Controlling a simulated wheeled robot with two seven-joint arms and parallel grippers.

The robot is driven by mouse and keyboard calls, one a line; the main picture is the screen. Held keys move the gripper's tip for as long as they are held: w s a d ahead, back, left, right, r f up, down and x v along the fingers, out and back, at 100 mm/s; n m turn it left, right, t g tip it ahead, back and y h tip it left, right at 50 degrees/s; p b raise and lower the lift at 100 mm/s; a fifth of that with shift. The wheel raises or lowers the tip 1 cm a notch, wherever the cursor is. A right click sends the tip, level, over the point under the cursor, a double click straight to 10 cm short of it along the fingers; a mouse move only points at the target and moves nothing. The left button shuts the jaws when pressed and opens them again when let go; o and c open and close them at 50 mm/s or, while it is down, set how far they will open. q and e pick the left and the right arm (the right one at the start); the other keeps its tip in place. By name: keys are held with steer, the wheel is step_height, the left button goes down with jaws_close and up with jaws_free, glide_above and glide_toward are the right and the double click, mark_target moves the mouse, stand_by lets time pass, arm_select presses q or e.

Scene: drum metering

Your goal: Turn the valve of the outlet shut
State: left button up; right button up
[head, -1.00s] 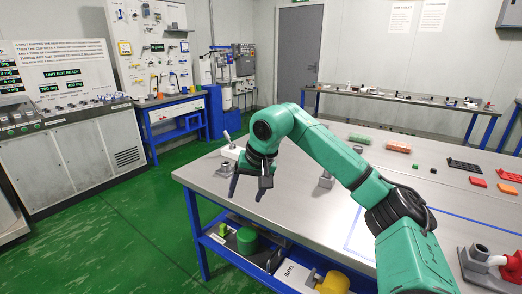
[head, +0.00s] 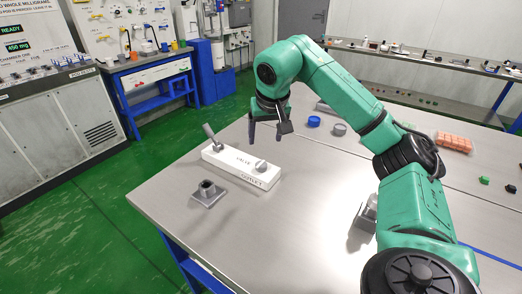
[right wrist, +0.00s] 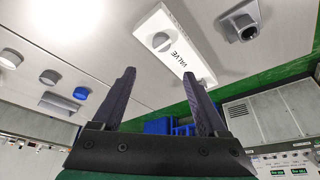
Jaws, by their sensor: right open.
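A white valve block (head: 232,168) marked VALVE lies on the steel table. A grey lever (head: 208,132) stands tilted at its far left end. A round grey knob (head: 261,165) sits near its other end, beside a label that seems to read OUTLET. In the right wrist view, the block (right wrist: 181,52) and its slotted knob (right wrist: 161,41) show beyond the fingers; the lever is not clear there. My right gripper (head: 265,136) is open and empty, above and behind the block in the head view, apart from it. Its fingers also show in the right wrist view (right wrist: 158,74). My left gripper is not in view.
A grey socket on a square plate (head: 208,193) stands in front of the block. A blue cap (head: 314,121) and a grey cap (head: 339,129) lie to the right. The steel table (head: 255,235) has free room at the front. Consoles line the left wall.

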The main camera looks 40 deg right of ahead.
mark_target(261, 164)
steer(key=x, duration=1.1)
steer(key=shift+s+a+f, duration=0.2)
steer(key=shift+f, duration=0.15)
steer(key=shift+w+f, duration=0.1)
steer(key=shift+f, duration=0.3)
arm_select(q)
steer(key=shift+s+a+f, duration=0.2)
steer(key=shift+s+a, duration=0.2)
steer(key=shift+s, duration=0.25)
arm_select(e)
steer(key=shift+f, duration=0.2)
jaws_close()
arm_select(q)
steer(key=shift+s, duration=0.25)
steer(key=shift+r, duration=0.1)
